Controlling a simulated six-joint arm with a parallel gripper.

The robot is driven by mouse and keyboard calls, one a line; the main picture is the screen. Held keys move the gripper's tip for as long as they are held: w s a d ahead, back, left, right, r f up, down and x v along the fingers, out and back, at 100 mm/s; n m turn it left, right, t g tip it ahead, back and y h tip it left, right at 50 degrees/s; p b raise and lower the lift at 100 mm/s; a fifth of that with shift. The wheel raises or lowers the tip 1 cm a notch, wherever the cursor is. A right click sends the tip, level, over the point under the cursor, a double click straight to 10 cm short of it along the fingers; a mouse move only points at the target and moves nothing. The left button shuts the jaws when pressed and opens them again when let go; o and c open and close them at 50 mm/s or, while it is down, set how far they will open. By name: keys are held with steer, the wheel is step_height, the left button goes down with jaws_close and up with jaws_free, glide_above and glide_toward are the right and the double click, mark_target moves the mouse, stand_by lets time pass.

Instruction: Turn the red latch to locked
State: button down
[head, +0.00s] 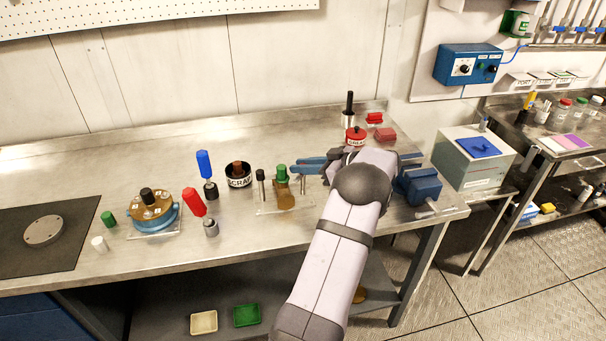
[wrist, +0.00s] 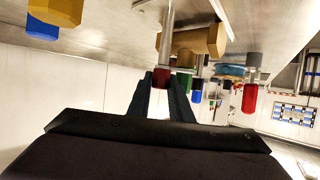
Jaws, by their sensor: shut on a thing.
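My gripper (head: 306,166) is over the right half of the steel bench, its blue fingers pointing left. In the wrist view my gripper (wrist: 160,82) is shut around a dark red cap (wrist: 161,77) on a slim metal post (wrist: 167,30). I take this cap for the red latch. In the head view the fingers hide the cap, and only part of the post (head: 303,186) shows below them. A brown valve body (head: 285,198) with a green knob (head: 281,172) stands just left of the post. The wrist view is upside down. I cannot tell the latch's turned position.
A black-topped pin (head: 261,185) and a dark scrap cup (head: 238,177) stand farther left. A blue vise (head: 422,185) is right of my wrist. Red-topped items (head: 355,134) stand behind my gripper.

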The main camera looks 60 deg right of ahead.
steer(key=shift+a+f+m+h+b, duration=0.15)
steer(key=shift+m+h+b, duration=0.35)
steer(key=shift+b, duration=1.25)
steer(key=shift+d+f+m+h+b, duration=0.15)
steer(key=shift+m+h+b, duration=0.3)
steer(key=shift+b, duration=1.25)
steer(key=shift+a+f+m+h+b, duration=0.1)
steer(key=shift+f+m+h+b, duration=0.4)
steer(key=shift+b, duration=1.25)
steer(key=m+h+b, duration=0.1)
steer(key=b, duration=0.3)
steer(key=m+g+h+b, duration=0.1)
steer(key=h+b, duration=0.1)
steer(key=b, duration=0.2)
steer(key=shift+r+m, duration=0.25)
steer(key=shift+r, duration=0.15)
steer(key=m+g+h+b, duration=0.1)
steer(key=h+b, duration=0.1)
steer(key=b, duration=0.1)
steer(key=shift+r+m, duration=0.15)
steer(key=shift+m, duration=0.15)
steer(key=shift+r+m+g+h+b, duration=0.2)
steer(key=shift+m+g+h+b, duration=0.75)
steer(key=shift+m+b, duration=0.15)
steer(key=c, duration=1.9)
jaws_free()
steer(key=shift+o, duration=0.2)
